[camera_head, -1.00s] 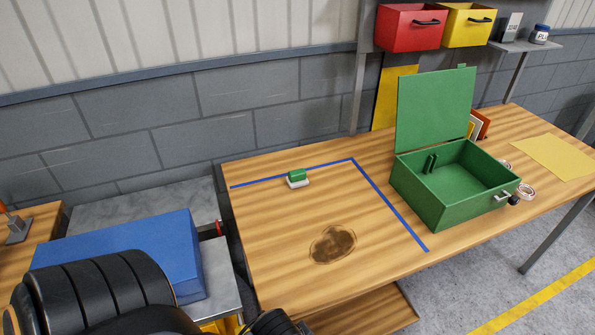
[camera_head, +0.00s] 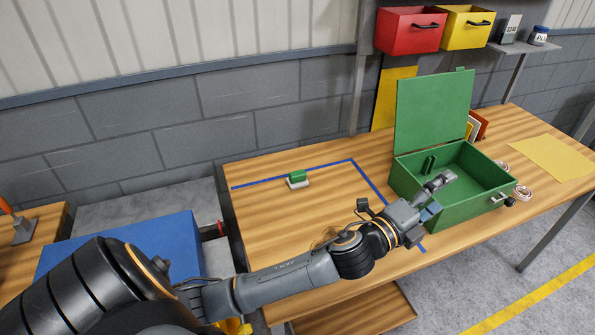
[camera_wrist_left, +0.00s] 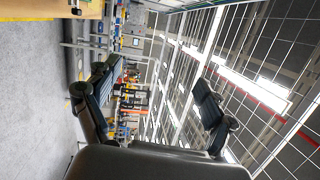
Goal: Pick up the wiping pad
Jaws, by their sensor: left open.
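The wiping pad (camera_head: 298,179), green on top with a pale base, lies on the wooden table near the blue tape line at the back left. My left gripper (camera_head: 440,187) is at the front left of the open green box, well to the right of the pad and apart from it. In the left wrist view my left gripper (camera_wrist_left: 150,102) has its two dark fingers spread wide with nothing between them. The pad does not show in that view. My right gripper is in neither view.
The green box (camera_head: 462,212) stands open with its lid up on the wooden table (camera_head: 270,225). A tape roll (camera_head: 522,193) lies beside it and a yellow sheet (camera_head: 553,157) farther right. A blue box (camera_head: 160,243) stands left of the table. The taped area around the pad is clear.

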